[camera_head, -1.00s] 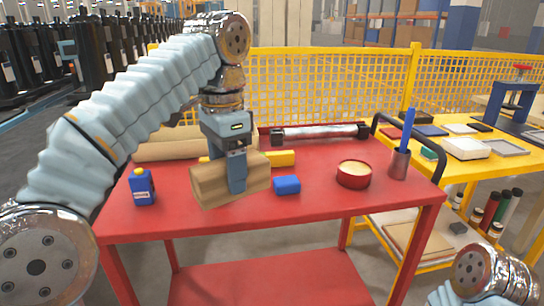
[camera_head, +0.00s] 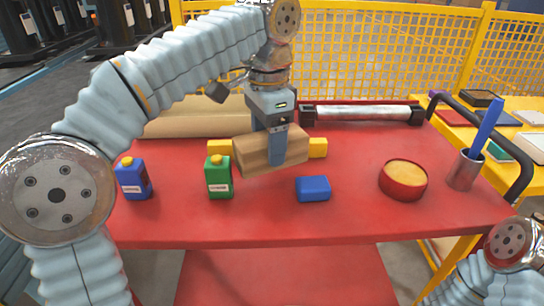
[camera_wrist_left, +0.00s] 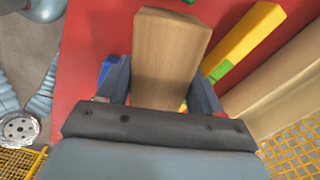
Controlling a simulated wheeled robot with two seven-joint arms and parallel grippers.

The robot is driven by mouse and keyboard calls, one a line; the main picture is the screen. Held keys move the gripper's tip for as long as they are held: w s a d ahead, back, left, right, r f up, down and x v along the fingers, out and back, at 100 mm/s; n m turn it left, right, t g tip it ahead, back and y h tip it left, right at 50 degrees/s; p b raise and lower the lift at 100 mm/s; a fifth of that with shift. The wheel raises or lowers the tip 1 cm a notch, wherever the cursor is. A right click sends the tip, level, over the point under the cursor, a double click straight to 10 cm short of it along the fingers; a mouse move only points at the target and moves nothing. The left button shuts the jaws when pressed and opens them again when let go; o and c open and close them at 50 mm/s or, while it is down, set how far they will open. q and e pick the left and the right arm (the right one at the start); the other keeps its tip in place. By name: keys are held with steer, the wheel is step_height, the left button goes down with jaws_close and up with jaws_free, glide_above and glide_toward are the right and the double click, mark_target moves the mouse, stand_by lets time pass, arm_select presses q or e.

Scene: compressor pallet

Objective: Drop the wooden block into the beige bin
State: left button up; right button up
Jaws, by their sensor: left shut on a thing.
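The wooden block (camera_head: 250,154) is a light brown, squared piece with visible grain. My left gripper (camera_head: 278,148) is shut on it, a finger on each side, and seems to hold it above the red table (camera_head: 345,222). In the left wrist view the block (camera_wrist_left: 168,60) sticks out between the two fingers. A long beige object (camera_head: 190,121), perhaps the beige bin, lies at the table's back left, behind the block; its inside cannot be made out. It also shows in the left wrist view (camera_wrist_left: 275,85). My right gripper is out of view.
A yellow bar (camera_head: 318,148) lies behind the block. A green bottle (camera_head: 218,178) and a blue bottle (camera_head: 133,180) stand to its left. A blue box (camera_head: 313,189), a red round tin (camera_head: 403,180) and a pen cup (camera_head: 466,170) are to the right. A silver bar (camera_head: 360,113) lies behind.

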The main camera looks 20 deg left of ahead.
arm_select(q)
step_height(320, 180, down, 4)
steer(key=shift+f, duration=0.15)
steer(key=shift+f, duration=0.15)
steer(key=o, duration=1.2)
